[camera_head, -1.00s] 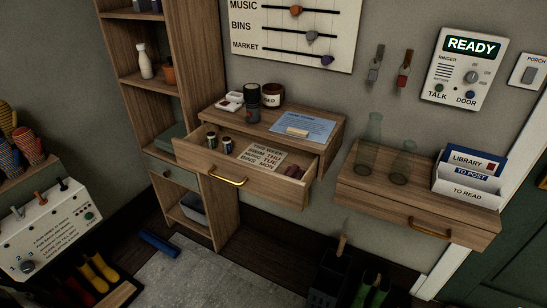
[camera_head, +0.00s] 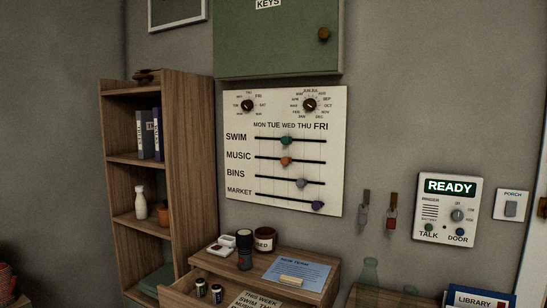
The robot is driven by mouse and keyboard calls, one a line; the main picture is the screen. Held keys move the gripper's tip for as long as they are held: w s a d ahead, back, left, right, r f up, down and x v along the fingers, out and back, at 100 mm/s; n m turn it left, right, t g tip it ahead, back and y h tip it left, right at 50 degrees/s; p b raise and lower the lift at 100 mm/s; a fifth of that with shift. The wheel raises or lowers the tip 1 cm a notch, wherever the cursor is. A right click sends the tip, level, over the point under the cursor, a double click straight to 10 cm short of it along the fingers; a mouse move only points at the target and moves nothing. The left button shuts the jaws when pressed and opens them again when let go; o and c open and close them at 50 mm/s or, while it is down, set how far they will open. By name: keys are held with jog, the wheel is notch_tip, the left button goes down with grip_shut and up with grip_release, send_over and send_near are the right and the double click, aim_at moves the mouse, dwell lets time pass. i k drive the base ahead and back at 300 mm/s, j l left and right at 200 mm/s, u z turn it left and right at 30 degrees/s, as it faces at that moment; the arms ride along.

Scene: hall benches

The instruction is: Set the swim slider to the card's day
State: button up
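The slider board (camera_head: 240,155) hangs on the wall with rows SWIM, MUSIC, BINS and MARKET under the headings MON to FRI. The teal swim slider knob (camera_head: 286,140) sits about mid-track, roughly under WED. My gripper is not in view.
The orange music knob (camera_head: 286,161) is just below the swim knob; the bins knob (camera_head: 301,183) and market knob (camera_head: 318,205) sit farther right. Two dials are above. A green key cabinet (camera_head: 275,40) hangs over the board.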

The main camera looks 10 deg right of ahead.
aim_at(285, 139)
jog(key=i+l, duration=0.35)
jog(key=l, duration=0.15)
jog(key=i+l, duration=0.35)
jog(key=l, duration=0.15)
